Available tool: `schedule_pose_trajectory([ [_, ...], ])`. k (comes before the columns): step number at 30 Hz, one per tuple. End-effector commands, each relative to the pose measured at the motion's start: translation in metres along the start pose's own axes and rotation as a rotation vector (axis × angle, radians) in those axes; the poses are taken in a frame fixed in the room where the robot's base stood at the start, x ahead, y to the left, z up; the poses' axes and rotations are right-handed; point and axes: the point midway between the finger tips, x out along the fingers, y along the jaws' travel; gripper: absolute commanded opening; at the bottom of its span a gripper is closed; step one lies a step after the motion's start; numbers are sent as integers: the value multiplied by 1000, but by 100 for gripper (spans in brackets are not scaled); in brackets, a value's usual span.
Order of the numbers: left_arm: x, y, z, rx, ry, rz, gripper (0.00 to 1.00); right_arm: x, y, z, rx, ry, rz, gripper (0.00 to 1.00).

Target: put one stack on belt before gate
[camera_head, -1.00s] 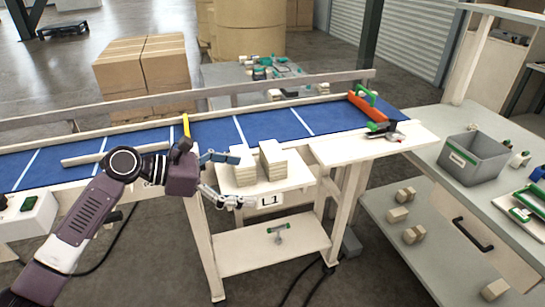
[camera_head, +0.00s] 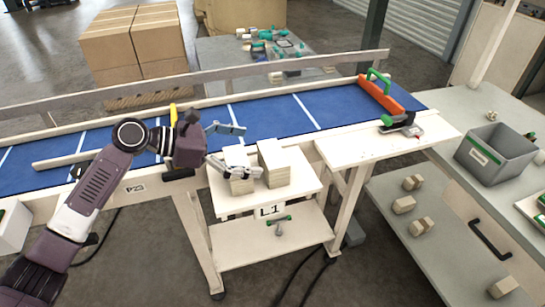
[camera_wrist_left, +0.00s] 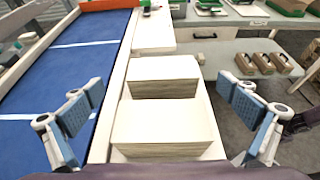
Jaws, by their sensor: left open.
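Two cream stacks stand side by side on the small white shelf (camera_head: 290,199) labelled L1. The left stack (camera_head: 241,182) is partly hidden by my gripper; the right stack (camera_head: 274,166) is clear. In the left wrist view the near stack (camera_wrist_left: 165,125) and the far stack (camera_wrist_left: 163,78) lie between my spread fingers, not gripped. My left gripper (camera_head: 228,150) is open, at the left stack, one finger over the belt side. The blue belt (camera_head: 265,113) runs behind the shelf. The orange gate (camera_head: 381,96) with a green handle crosses the belt at right. My right gripper is not in view.
A wooden guide bar (camera_head: 75,158) lies along the belt at left, and a yellow post (camera_head: 173,115) stands at its edge. A grey bin (camera_head: 490,152) stands on the right bench. The belt between post and gate is clear.

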Motion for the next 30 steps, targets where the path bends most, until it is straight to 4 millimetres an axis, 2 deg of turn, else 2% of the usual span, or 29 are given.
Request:
schedule_pose_trajectory([
  [12,56,-2,-2,-1,-1,-2,100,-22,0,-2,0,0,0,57],
  [16,64,-2,-4,0,0,-1,100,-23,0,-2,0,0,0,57],
  [22,64,-2,-5,1,0,0,100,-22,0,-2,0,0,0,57],
  [30,64,-2,-5,0,0,0,71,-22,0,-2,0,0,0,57],
])
